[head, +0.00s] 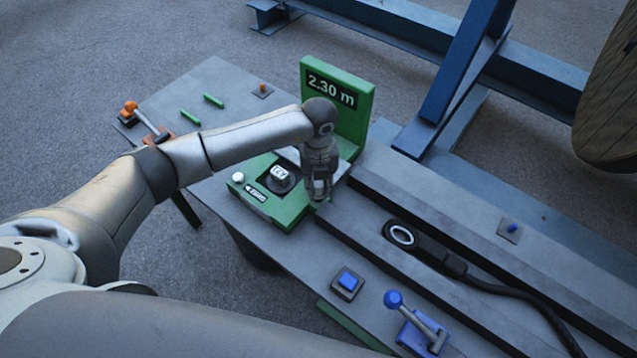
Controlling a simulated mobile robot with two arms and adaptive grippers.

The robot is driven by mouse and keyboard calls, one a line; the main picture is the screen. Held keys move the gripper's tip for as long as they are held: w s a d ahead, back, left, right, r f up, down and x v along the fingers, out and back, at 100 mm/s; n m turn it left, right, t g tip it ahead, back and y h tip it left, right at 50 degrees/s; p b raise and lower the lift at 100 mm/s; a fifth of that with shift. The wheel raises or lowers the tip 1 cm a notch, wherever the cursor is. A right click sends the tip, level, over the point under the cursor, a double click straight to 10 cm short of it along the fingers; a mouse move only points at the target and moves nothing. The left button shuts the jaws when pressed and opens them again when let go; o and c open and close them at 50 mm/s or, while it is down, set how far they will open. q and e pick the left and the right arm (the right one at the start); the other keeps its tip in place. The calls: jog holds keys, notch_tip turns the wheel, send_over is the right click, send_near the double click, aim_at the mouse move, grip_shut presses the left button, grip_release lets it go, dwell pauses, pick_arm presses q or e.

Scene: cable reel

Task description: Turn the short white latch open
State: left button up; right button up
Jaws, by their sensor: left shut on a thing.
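The left gripper (319,196) points down at the right side of a green measuring unit (272,213). It is shut, and its fingers hide most of what they hold. A pale flat piece (342,169) shows just behind and beside the fingers. It seems to be part of the short white latch, but its shape and angle are hard to tell. The right gripper is not in view.
The unit has a display (332,88) reading 2.30 m, a black-and-white knob (279,176) and a white button (238,177). A black cable connector (420,245), a blue button (347,281), a blue-knobbed lever (415,320) and an orange-knobbed lever (146,119) stand around it.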

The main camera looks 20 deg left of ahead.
aim_at(318, 183)
pick_arm(q)
jog(key=n, duration=0.4)
jog(key=shift+n, duration=2.6)
jog(key=o, duration=1)
jog(key=shift+r, duration=0.15)
notch_tip(318, 183, up, 12)
jog(key=shift+f, duration=0.1)
